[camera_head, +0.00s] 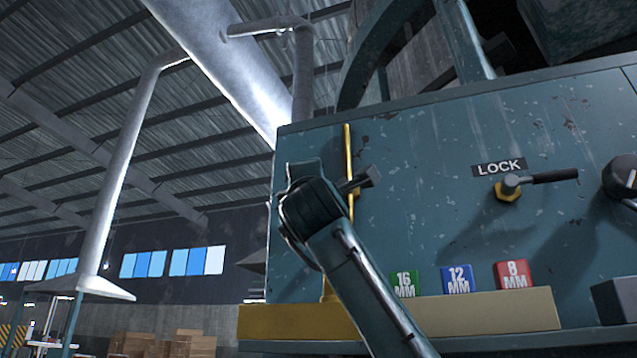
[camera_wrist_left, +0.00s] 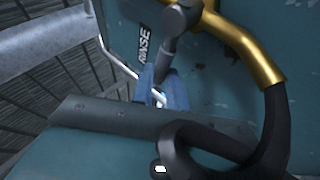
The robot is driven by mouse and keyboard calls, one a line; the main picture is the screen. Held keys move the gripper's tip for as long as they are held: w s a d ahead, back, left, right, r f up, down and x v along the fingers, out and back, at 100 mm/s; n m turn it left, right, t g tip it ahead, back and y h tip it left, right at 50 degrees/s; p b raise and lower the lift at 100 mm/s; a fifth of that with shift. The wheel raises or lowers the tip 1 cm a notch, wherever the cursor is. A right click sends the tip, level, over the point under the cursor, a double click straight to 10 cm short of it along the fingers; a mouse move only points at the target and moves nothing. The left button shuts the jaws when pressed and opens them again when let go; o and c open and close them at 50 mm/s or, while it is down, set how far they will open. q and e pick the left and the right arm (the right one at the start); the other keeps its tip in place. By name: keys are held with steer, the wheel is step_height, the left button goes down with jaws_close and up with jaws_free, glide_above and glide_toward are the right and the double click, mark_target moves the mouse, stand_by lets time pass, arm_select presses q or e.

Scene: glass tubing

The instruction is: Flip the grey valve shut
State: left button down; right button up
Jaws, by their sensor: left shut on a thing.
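The grey valve sits by a thin upright brass pipe (camera_head: 349,155) on the teal machine panel. Its grey end (camera_head: 369,178) sticks out to the right of my left wrist in the head view. In the left wrist view the grey valve handle (camera_wrist_left: 174,42) comes down from the top, beside the RINSE label (camera_wrist_left: 145,45). The blue fingers of my left gripper (camera_wrist_left: 161,92) are closed around its lower end. In the head view my wrist hides these fingers and most of the valve. My right gripper is not in view.
A LOCK label (camera_head: 498,168) and a black-handled lever (camera_head: 540,178) are to the right. Green (camera_head: 404,283), blue (camera_head: 457,280) and red (camera_head: 511,275) size blocks stand on a beige ledge (camera_head: 500,311). A brass pipe (camera_wrist_left: 240,45) meets a black hose (camera_wrist_left: 276,125) close to the gripper.

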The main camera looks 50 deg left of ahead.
arm_select(q)
steer(key=shift+f+n, duration=0.15)
steer(key=shift+n, duration=0.15)
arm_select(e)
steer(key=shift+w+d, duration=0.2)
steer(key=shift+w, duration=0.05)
arm_select(q)
steer(key=shift+g, duration=0.5)
steer(key=c, duration=1.4)
jaws_free()
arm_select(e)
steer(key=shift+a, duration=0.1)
arm_select(q)
steer(key=shift+d+t, duration=0.1)
steer(key=shift+t, duration=0.2)
steer(key=b+v, duration=0.4)
steer(key=v, duration=0.9)
steer(key=shift+d, duration=0.1)
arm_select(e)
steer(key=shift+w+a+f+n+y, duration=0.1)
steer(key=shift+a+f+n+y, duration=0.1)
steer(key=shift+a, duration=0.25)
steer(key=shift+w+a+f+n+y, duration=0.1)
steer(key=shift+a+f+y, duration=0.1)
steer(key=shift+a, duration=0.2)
